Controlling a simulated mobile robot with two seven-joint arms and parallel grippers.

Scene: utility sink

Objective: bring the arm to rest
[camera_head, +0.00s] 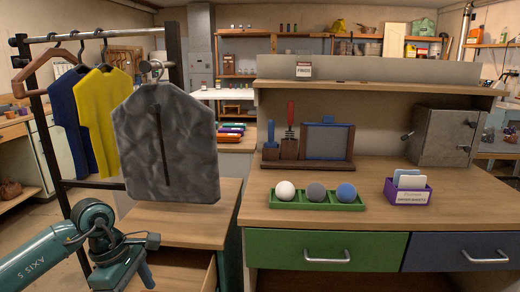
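My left arm, teal with dark joints, comes in at the lower left of the head view. Its far end (122,266) hangs low in front of the small wooden cabinet, near an open drawer (187,274). Its fingers are not clear enough to tell whether they are open or shut. Nothing held shows there. My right arm and gripper are not in view.
A clothes rack (47,149) holds a grey garment bag (190,150), a yellow shirt (112,120) and a blue shirt (70,125) close to my arm. The wooden desk (300,225) bears a green tray (318,206) with three balls, a purple card box (408,196) and a metal cabinet (440,137).

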